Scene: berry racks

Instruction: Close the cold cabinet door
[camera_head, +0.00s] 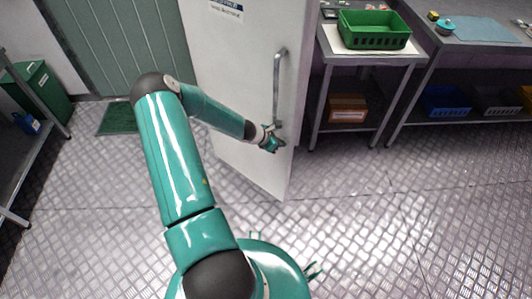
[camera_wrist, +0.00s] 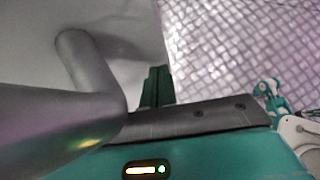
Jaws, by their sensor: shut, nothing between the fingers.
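The cold cabinet door (camera_head: 232,75) is a tall white panel, standing ajar at an angle in the middle of the head view. Its long grey handle (camera_head: 277,88) runs upright near the door's right edge. My gripper (camera_head: 276,146) is at the lower end of the handle, close to the door face. In the wrist view the handle (camera_wrist: 75,115) looms large on the left, with the white door (camera_wrist: 115,25) behind it. My gripper's dark fingers (camera_wrist: 157,85) are together, with nothing between them. Whether they touch the door or handle I cannot tell.
A steel table with a green crate (camera_head: 374,30) stands right of the door. A longer bench with a blue mat (camera_head: 492,30) is farther right, with bins on its lower shelf. A green bin (camera_head: 38,92) and a shelf stand at left. The metal floor (camera_head: 400,220) in front is clear.

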